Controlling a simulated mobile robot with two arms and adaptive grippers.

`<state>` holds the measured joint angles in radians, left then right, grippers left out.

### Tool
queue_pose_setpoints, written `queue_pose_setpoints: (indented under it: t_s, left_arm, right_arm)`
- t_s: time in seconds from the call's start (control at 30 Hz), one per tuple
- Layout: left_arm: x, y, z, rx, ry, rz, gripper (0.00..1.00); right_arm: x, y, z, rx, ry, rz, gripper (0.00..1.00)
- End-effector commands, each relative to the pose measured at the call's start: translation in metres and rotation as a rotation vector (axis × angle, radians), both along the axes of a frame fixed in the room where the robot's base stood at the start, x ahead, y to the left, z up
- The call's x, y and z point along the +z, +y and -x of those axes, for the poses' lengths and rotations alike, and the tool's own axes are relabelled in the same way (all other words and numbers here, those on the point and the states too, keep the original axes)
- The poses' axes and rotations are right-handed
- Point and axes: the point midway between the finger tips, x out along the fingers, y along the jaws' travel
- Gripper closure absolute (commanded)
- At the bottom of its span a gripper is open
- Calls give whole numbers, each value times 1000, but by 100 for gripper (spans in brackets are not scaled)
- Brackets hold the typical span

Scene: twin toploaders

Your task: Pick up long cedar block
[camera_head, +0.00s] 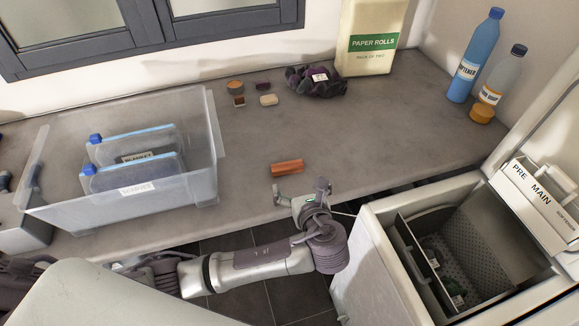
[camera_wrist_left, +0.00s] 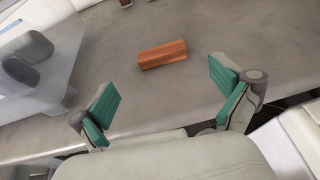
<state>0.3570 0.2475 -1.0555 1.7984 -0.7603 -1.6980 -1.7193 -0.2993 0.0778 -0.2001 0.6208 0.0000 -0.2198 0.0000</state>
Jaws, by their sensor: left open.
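The long cedar block (camera_head: 287,168) is a reddish-brown wooden bar lying on the grey counter near its front edge. It also shows in the left wrist view (camera_wrist_left: 162,54), lying ahead of the fingers and apart from them. My left gripper (camera_head: 302,193) is just in front of the block, at the counter's front edge. Its two green-padded fingers are spread wide with nothing between them, as the left wrist view shows (camera_wrist_left: 165,100). My right gripper is not seen.
Small items and a dark cloth bundle (camera_head: 316,82) lie behind the block, near a paper rolls pack (camera_head: 370,42). Bottles (camera_head: 475,55) stand back right. An open toploader (camera_head: 380,262) is at right front. The counter around the block is clear.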

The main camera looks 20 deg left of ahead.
Motion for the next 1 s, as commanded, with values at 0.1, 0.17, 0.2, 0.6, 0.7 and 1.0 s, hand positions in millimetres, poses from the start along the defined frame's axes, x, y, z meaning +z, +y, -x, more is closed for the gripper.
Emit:
queue_pose_setpoints:
  t_s: [0.1, 0.17, 0.2, 0.6, 0.7, 1.0]
  left_arm:
    - [-9, 14, -20, 5, 1, -2, 0]
    - [-13, 19, -30, 4, 0, -1, 0]
    - [-16, 23, -35, 5, 2, 1, 0]
    - [-34, 42, -66, 5, 3, 3, 0]
    - [-41, 49, -78, 5, 2, 3, 0]
    - [-53, 58, -95, 3, 2, 9, 0]
  right_arm:
    - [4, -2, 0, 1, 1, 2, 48]
    - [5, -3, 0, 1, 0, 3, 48]
    - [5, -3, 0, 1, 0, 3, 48]
    - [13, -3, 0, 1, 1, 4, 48]
    - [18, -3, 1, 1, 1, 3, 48]
    - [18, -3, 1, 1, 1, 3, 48]
